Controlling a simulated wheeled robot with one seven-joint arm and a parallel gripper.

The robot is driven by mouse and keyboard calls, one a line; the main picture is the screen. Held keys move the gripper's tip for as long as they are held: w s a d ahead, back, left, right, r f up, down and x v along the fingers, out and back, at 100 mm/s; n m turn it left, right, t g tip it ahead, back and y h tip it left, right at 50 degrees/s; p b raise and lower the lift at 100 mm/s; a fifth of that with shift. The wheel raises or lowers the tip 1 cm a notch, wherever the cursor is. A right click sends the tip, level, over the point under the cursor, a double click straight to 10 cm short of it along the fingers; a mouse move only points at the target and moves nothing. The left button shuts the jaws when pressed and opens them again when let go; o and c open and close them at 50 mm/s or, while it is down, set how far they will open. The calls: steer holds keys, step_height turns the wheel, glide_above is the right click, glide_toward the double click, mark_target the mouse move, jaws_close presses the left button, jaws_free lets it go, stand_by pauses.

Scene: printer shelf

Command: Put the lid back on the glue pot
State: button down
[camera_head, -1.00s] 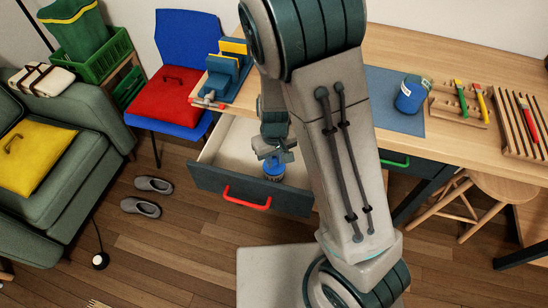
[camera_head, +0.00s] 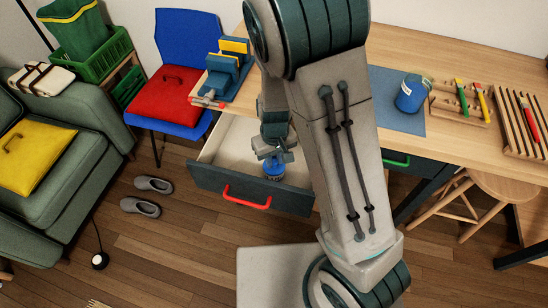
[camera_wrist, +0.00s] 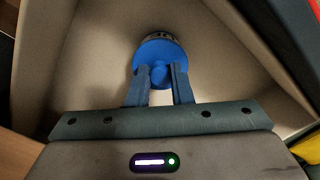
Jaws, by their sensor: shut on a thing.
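A blue round lid with a central knob (camera_wrist: 158,52) shows between my fingertips in the wrist view. My gripper (camera_wrist: 159,78) is shut on the knob. A patterned pale band shows just beyond the lid's far edge; I cannot tell whether it belongs to a pot under it. In the head view my gripper (camera_head: 277,157) reaches down into the open drawer, with the blue thing (camera_head: 273,171) below it. A blue pot with a pale label (camera_head: 411,94) sits on the blue-grey mat on the desk; its top is partly visible.
The open drawer (camera_head: 245,185) has a dark front and red handle, and its walls stand close around my gripper. A blue vise (camera_head: 222,78) is at the desk's left end. Tool racks (camera_head: 462,108) stand right of the blue pot.

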steer(key=c, duration=0.7)
jaws_free()
steer(key=shift+r+p, duration=2.85)
steer(key=shift+r, duration=0.7)
steer(key=shift+c, duration=0.5)
jaws_close()
